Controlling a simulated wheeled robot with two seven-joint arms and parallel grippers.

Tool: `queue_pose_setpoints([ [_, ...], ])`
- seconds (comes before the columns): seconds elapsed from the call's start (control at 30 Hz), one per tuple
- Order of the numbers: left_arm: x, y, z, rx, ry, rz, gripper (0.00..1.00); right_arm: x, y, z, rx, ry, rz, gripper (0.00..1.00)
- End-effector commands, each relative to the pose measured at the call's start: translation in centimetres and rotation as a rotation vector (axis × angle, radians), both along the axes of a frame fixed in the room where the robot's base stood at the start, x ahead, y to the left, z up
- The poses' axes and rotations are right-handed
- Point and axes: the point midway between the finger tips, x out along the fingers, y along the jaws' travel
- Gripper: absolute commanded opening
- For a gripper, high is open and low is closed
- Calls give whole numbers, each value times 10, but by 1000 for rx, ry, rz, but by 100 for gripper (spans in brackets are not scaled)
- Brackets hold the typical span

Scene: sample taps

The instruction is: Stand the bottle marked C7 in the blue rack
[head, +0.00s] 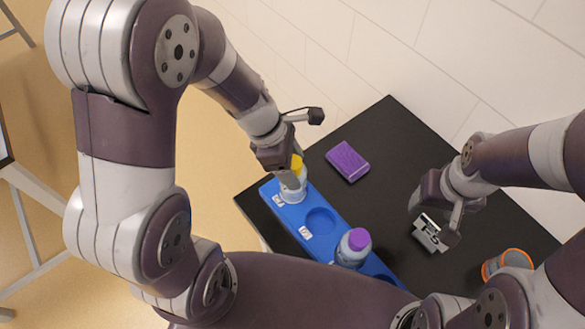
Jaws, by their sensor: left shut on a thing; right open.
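A bottle with a yellow cap (291,192) is at the upper left end of the blue rack (338,250). My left gripper (292,174) is shut on it near the cap and partly covers it. The bottle looks upright at the end place of the rack; I cannot tell whether it rests on the bottom. Its marking is not readable, so I cannot confirm C7. The rack's middle round place is empty. A bottle with a purple cap (352,248) stands in the rack's lower right part. My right gripper (431,235) is open above the table's right part.
A purple box (347,161) lies on the black table (385,130) behind the rack. An orange-rimmed grey container (507,262) stands at the right near my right arm. Small white labels (305,232) are on the rack. The table between the purple box and my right gripper is clear.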

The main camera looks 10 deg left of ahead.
Motion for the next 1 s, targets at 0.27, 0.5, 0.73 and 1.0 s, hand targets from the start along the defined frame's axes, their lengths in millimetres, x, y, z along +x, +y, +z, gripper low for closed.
queue_pose_setpoints([
  [0.27,1,0,-11,0,-2,1,0,0,0,-4,0,0,0,64],
  [0.5,1,0,-14,0,-2,1,85,0,0,-6,0,0,0,64],
  [0.73,1,0,-14,0,-1,0,88,0,0,-6,0,0,0,64],
  [1.0,1,12,23,0,-7,3,88,0,0,9,0,0,0,64],
])
